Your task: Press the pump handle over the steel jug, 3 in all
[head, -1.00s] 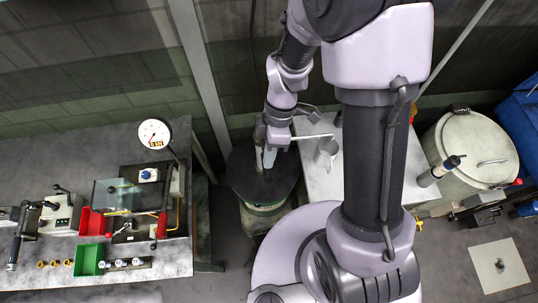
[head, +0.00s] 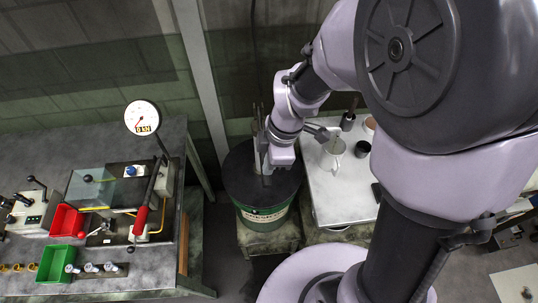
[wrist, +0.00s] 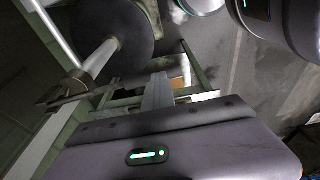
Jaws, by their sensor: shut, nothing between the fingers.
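A dark-lidded green drum (head: 265,217) stands on a low stand in the head view. The pump on it is mostly hidden behind my arm there. A thin upright part (head: 257,117) shows just behind my wrist. In the wrist view the pump's pale column (wrist: 100,58) rises from the round dark lid (wrist: 120,22), with a dark cross-piece, apparently the handle (wrist: 62,90), at its end. The steel jug (head: 333,152) stands upright on the white table, right of the drum. My gripper (head: 266,172) is shut and empty over the lid; its fingers (wrist: 157,92) look apart from the handle.
The white-topped table (head: 345,200) also holds a dark cup (head: 362,148) and a dark canister (head: 348,121). A workbench at left carries a dial gauge (head: 141,117), a red bin (head: 66,221) and a green bin (head: 57,263). A wall post stands behind the drum.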

